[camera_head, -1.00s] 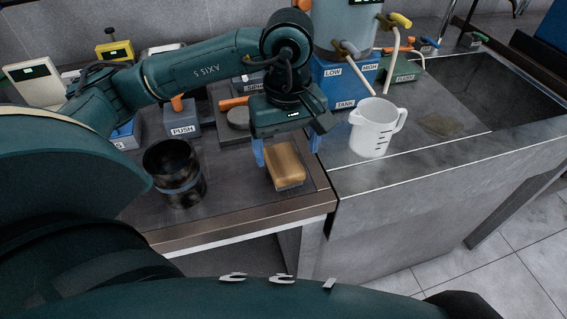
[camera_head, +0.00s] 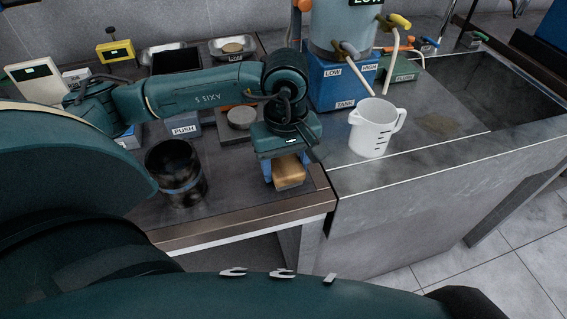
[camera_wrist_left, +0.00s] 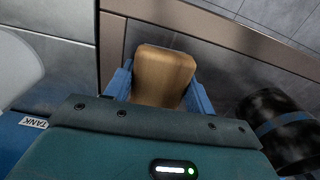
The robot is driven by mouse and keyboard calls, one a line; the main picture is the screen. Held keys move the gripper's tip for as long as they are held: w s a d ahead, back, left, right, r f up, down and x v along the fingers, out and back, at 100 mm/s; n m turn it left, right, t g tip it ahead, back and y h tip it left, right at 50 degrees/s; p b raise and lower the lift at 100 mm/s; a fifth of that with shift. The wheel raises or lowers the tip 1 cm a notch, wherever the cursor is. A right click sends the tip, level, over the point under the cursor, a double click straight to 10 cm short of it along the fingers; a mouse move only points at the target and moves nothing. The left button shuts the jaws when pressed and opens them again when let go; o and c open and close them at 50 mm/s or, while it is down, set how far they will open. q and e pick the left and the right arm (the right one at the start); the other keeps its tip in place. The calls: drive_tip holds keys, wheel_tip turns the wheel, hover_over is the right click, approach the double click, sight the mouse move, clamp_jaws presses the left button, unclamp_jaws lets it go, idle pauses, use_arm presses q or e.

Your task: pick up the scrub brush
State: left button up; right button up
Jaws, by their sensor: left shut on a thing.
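The scrub brush shows as a tan wooden block (camera_head: 288,171) near the front right corner of the dark bench. My left gripper (camera_head: 286,164) is over it, with its blue fingers on either side, shut on the block. In the left wrist view the wooden top of the brush (camera_wrist_left: 163,76) sits between the two blue fingers of the left gripper (camera_wrist_left: 160,90). The underside of the brush is hidden, and I cannot tell whether it still touches the bench. My right gripper is not in view.
A black cylindrical container with a blue band (camera_head: 177,175) stands left of the brush. A white measuring jug (camera_head: 374,128) stands to the right by the sink (camera_head: 490,90). The blue tank base (camera_head: 342,82) is behind. The bench's front edge (camera_head: 240,222) is close to the brush.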

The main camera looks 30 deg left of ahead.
use_arm(q)
drive_tip(key=c, duration=0.4)
